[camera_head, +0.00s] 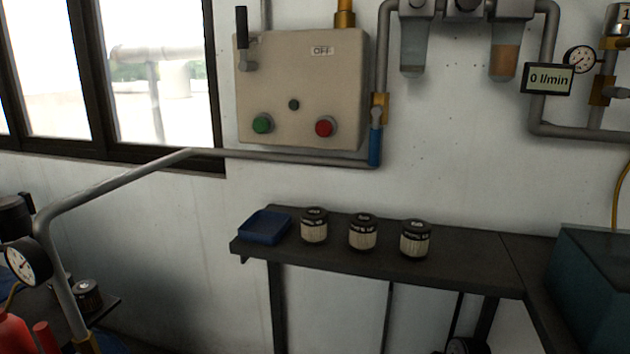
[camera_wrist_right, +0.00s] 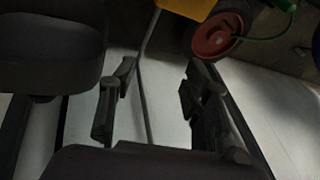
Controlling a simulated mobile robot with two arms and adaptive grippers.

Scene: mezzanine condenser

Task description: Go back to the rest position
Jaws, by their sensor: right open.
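My right gripper (camera_wrist_right: 155,100) shows in the right wrist view with its two fingers spread apart. It is open and nothing is between the fingers. Below it are a pale floor and a thin grey bar. Neither gripper shows in the head view, and my left gripper is in no view.
A dark bench (camera_head: 470,262) along the wall bears a blue tray (camera_head: 265,227) and three labelled jars (camera_head: 362,232). A control box (camera_head: 300,90) marked OFF hangs above. A grey pipe (camera_head: 130,177) crosses at left. A red disc (camera_wrist_right: 213,36) is near the right gripper.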

